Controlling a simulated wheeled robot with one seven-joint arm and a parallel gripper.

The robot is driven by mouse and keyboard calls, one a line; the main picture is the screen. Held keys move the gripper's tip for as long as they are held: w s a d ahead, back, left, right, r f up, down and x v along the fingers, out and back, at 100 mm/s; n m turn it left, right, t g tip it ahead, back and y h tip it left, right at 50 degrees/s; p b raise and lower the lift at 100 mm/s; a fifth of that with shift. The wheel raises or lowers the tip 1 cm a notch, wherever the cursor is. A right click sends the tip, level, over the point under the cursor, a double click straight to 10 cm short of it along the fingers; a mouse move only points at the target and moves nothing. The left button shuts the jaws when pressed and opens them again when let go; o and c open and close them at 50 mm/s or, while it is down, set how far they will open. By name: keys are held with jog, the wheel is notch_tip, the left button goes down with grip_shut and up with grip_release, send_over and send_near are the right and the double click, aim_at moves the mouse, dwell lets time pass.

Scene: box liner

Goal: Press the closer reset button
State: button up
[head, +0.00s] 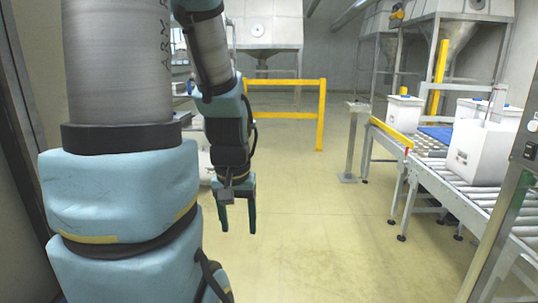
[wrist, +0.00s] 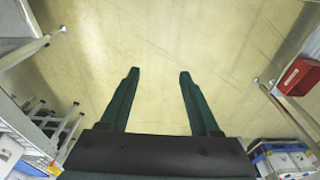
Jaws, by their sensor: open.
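My gripper (head: 238,226) hangs over the open floor near the middle of the head view, fingers pointing down. In the wrist view my gripper (wrist: 158,76) is open, with nothing between its two dark green fingers. A control box (head: 529,150) with small dark knobs or buttons is on a post at the right edge of the head view, far to the right of my gripper. I cannot tell whether a reset button is on it. A red box (wrist: 299,77) shows at the right of the wrist view; its face is too small to read.
A roller conveyor (head: 452,190) with white boxes (head: 480,152) runs along the right. A thin grey pedestal (head: 350,142) and a yellow rail (head: 292,115) stand beyond my gripper. Hopper machines (head: 450,40) are at the back. The floor (head: 310,235) between is clear.

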grip_shut()
dwell(1.2)
